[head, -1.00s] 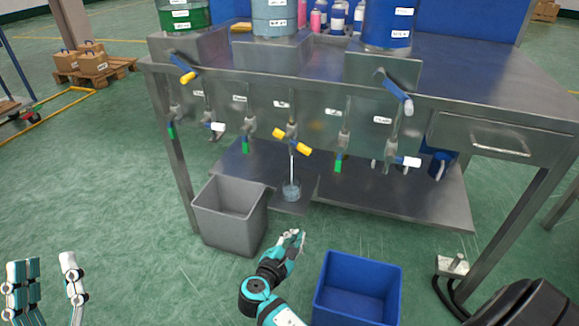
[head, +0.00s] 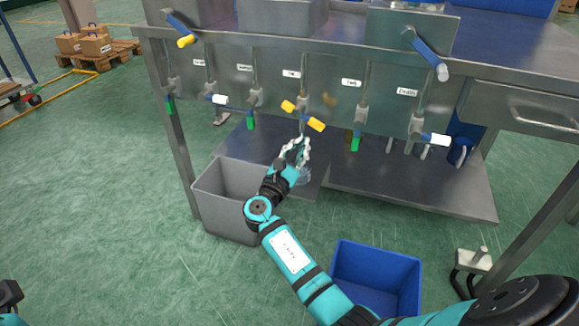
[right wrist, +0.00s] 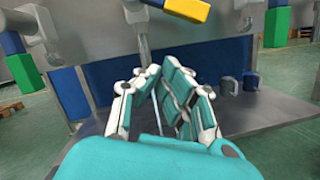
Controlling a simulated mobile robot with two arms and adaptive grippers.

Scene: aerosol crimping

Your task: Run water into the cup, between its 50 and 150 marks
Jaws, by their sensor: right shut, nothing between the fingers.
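The clear cup (head: 304,177) stands on the lower shelf under the middle tap, partly hidden behind my right gripper; its marks and water level cannot be read. The middle tap has a yellow lever (head: 303,116), tilted down to the right. The lever also shows at the top of the right wrist view (right wrist: 185,9). A thin pale stream (right wrist: 157,112) shows between the fingers in the right wrist view. My right gripper (head: 297,151) is shut and empty, just below the lever and in front of the stream.
A grey bin (head: 215,205) stands left of the cup, and a blue bin (head: 376,277) is on the floor in front. Neighbouring taps have green (head: 355,143) and white (head: 435,139) levers. The lower shelf (head: 430,190) is mostly bare to the right.

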